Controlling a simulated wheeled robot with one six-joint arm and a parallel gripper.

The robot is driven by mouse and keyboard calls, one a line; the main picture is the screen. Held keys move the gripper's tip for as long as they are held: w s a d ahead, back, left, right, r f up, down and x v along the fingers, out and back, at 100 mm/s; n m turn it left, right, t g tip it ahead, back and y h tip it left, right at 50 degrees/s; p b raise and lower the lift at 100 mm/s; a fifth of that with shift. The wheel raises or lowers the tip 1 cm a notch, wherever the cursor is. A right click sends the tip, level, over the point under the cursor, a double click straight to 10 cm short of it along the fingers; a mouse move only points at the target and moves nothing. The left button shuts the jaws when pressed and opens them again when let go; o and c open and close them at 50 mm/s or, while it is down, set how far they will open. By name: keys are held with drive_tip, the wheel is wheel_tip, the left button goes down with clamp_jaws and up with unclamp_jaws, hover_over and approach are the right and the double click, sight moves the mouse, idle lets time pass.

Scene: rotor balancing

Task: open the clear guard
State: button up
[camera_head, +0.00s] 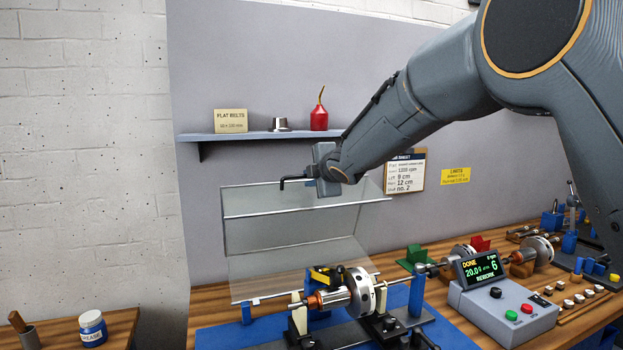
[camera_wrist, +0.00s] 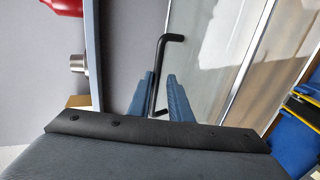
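The clear guard (camera_head: 290,232) stands raised behind the rotor in the head view, its upper panel jutting forward above the bench. The rotor (camera_head: 360,292) below it shows uncovered in front. A black bent handle (camera_head: 293,181) shows at the guard's upper part; it also shows in the wrist view (camera_wrist: 162,50). My gripper (camera_head: 313,180) is at this handle. In the wrist view its two blue fingers (camera_wrist: 160,78) lie close on either side of the black bar, shut on it. The far finger sides are hidden.
A shelf (camera_head: 260,136) with a red oil can (camera_head: 319,117) is on the wall behind my gripper. A control box (camera_head: 500,305) with a lit display stands to the right of the rotor. A grease jar (camera_head: 92,328) is on the left bench.

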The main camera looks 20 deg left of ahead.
drive_tip(key=shift+s, duration=0.15)
drive_tip(key=b+v, duration=0.2)
drive_tip(key=v, duration=0.5)
drive_tip(key=shift+s+d, duration=0.15)
drive_tip(key=shift+d, duration=0.1)
drive_tip(key=shift+r, duration=0.15)
